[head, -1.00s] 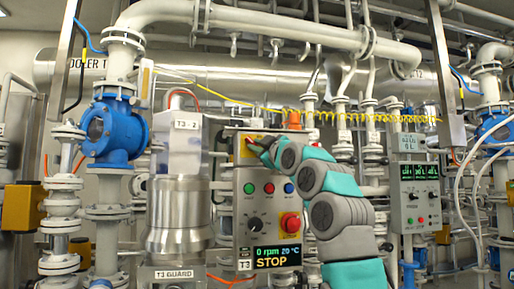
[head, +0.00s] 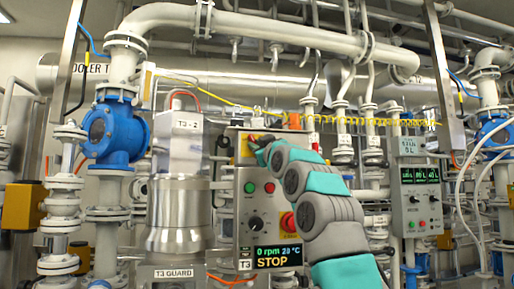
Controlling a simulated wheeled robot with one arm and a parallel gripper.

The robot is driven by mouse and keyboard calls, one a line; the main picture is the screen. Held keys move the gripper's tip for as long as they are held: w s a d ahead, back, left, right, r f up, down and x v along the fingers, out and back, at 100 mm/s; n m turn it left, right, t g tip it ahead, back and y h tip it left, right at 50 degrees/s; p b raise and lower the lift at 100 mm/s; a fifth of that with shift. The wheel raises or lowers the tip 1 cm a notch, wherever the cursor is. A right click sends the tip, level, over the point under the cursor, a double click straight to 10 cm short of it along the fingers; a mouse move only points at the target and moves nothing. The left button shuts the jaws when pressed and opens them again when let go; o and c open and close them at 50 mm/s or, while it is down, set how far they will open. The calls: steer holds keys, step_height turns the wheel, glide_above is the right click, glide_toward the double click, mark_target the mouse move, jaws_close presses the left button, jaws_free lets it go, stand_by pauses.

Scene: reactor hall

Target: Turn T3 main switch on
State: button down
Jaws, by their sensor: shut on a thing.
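The T3 control box (head: 245,222) stands in the middle of the head view. Its display (head: 277,256) reads 0 rpm, 28 °C and STOP. The main switch, a red handle on a yellow plate (head: 246,148), is at the top of the box and is largely hidden by my arm's end. My gripper (head: 254,144) is at this switch and shut on it; its fingers are small and partly hidden. Green (head: 250,187) and red (head: 269,187) buttons, a black knob (head: 256,223) and part of a red emergency stop (head: 288,220) show below.
The steel T3 guard vessel (head: 176,215) stands close left of the box. A second control box (head: 418,200) is to the right. Pipes and a blue valve (head: 115,132) crowd around. A yellow coiled hose (head: 370,119) hangs above my arm.

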steer(key=shift+d+f, duration=0.1)
steer(key=shift+m, duration=0.5)
steer(key=shift+s+a+h, duration=0.1)
steer(key=shift+a+h, duration=0.1)
steer(key=shift+h, duration=0.1)
steer(key=shift+m+t, duration=0.3)
steer(key=shift+m, duration=0.2)
steer(key=shift+m+h, duration=0.5)
steer(key=shift+m, duration=0.4)
steer(key=shift+m+t+h+p, duration=0.3)
steer(key=shift+m+h+p, duration=0.1)
steer(key=shift+m+p, duration=0.3)
steer(key=shift+r+m+h+p, duration=0.25)
steer(key=shift+m+h+p, duration=0.15)
steer(key=shift+m, duration=0.2)
steer(key=shift+f+m+p, duration=0.1)
steer(key=shift+m+p, duration=0.25)
steer(key=shift+m, duration=0.05)
steer(key=shift+m+t+h, duration=0.3)
steer(key=shift+m, duration=0.1)
